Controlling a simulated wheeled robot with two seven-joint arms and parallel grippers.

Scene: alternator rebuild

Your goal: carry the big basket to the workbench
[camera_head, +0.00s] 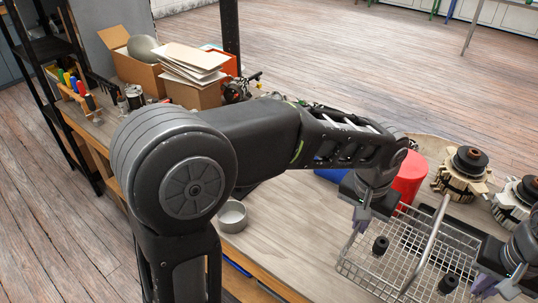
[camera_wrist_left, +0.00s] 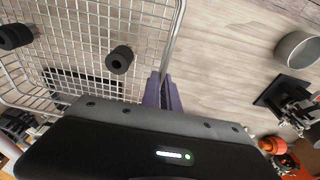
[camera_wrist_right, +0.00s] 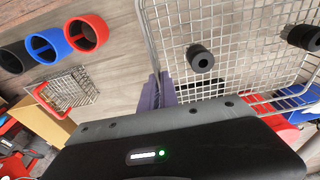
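The big basket (camera_head: 405,262) is a silver wire basket with a bar handle, over the bench top at the lower right of the head view. Two black hollow cylinders (camera_head: 380,245) show within its outline. My left gripper (camera_head: 352,238) is at its left rim; in the left wrist view its purple fingers (camera_wrist_left: 162,90) are close together with the rim wire between them. My right gripper (camera_head: 484,284) is at the right side; its fingers (camera_wrist_right: 157,90) close around the rim in the right wrist view. I cannot tell whether the basket touches the bench.
The wooden workbench (camera_head: 285,235) carries a grey round dish (camera_head: 232,216), a red cylinder (camera_head: 410,178), copper-and-black alternator parts (camera_head: 463,172) and cardboard boxes (camera_head: 190,92). The right wrist view shows a small red-handled basket (camera_wrist_right: 72,92) and open coloured cylinders (camera_wrist_right: 48,46).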

